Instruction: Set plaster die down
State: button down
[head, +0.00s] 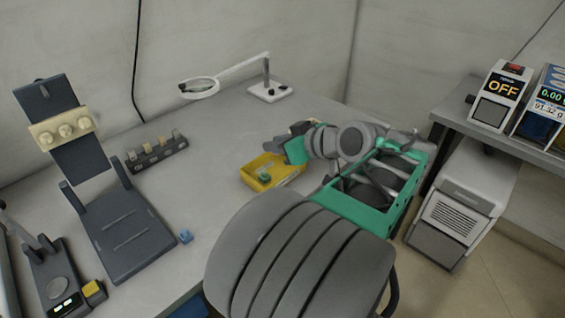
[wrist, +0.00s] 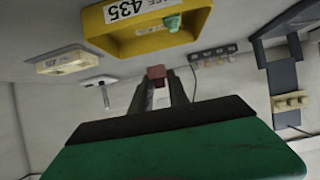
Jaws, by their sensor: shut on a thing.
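My gripper (wrist: 160,86) is shut on a small reddish-brown block, which I take to be the plaster die (wrist: 156,72). The die sits between the fingertips in the wrist view. In the head view my gripper (head: 277,144) is over the bench behind the yellow tray, and the die cannot be made out there. The yellow tray (head: 248,181) holds a small green piece (head: 264,178). The tray also shows in the wrist view (wrist: 120,44), with a label reading 435. I cannot tell whether the die touches the bench.
A small rack (head: 157,154) with several beige blocks stands left of the tray. A magnifier lamp (head: 267,91) stands behind. The grey bench (head: 205,185) is bare between rack and tray.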

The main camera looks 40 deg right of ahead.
jog(key=d+f, duration=0.1)
jog(key=w+d+f, duration=0.1)
jog(key=f, duration=0.1)
jog(key=d+f, duration=0.1)
jog(key=f, duration=0.1)
jog(key=shift+w+d+b, duration=0.15)
jog(key=shift+w+b, duration=0.05)
jog(key=shift+b, duration=0.2)
jog(key=shift+f+b, duration=0.3)
jog(key=shift+f, duration=0.9)
jog(key=shift+f, duration=0.1)
jog(key=shift+f, duration=0.15)
jog(key=c, duration=1.5)
grip_release()
jog(key=shift+c, duration=0.2)
jog(key=shift+s+r, duration=0.25)
jog(key=shift+r, duration=0.2)
jog(key=p+v, duration=0.2)
jog(key=v, duration=0.9)
jog(key=shift+s+r+p, duration=0.1)
jog(key=shift+s+p, duration=0.2)
jog(key=shift+p, duration=0.05)
